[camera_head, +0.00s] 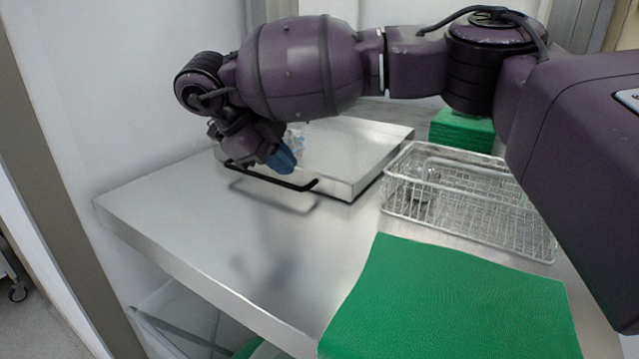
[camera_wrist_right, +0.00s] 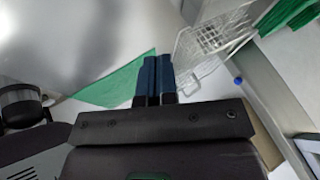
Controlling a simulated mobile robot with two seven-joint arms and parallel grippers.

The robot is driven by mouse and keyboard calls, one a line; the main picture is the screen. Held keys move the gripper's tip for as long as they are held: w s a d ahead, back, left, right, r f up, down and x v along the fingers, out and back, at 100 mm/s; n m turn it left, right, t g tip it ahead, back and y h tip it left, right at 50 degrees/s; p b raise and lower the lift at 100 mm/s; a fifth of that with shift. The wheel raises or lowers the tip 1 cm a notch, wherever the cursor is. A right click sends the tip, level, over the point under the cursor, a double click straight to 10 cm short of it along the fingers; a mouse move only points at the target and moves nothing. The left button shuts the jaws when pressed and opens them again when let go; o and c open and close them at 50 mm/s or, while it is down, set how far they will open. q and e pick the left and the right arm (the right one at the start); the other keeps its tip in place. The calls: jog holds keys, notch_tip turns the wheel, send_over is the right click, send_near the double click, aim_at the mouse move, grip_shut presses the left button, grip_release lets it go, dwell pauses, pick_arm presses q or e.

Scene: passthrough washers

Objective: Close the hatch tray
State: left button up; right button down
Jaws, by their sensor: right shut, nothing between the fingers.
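The hatch tray (camera_head: 345,150) is a flat steel drawer-like box at the back of the steel table. It sticks out toward the table's front, with a black bar handle (camera_head: 300,186) along its front edge. My right arm reaches across from the right, and my right gripper (camera_head: 284,161) is at the tray's front, just above the handle. Its blue fingers are pressed together with nothing between them, also in the right wrist view (camera_wrist_right: 153,76). I cannot tell whether they touch the tray. The arm hides the tray's back left part. My left gripper is not in view.
A wire basket (camera_head: 470,205) with small metal items stands right of the tray. A green mat (camera_head: 450,305) covers the table's front right. Stacked green cloths (camera_head: 462,130) lie behind the basket. The steel table (camera_head: 225,235) is bare at the left and middle.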

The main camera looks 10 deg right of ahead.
jog(key=x, duration=0.2)
jog(key=shift+s+d+f, duration=0.15)
jog(key=shift+d+f, duration=0.05)
jog(key=shift+d, duration=0.05)
jog(key=x, duration=0.7)
jog(key=shift+d+f, duration=0.1)
jog(key=shift+w+d, duration=1.1)
jog(key=shift+w, duration=0.1)
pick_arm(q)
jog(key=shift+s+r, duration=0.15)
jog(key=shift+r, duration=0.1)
pick_arm(e)
jog(key=shift+w+d, duration=0.3)
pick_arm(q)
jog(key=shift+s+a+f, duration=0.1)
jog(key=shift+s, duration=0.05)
pick_arm(e)
jog(key=shift+d, duration=0.1)
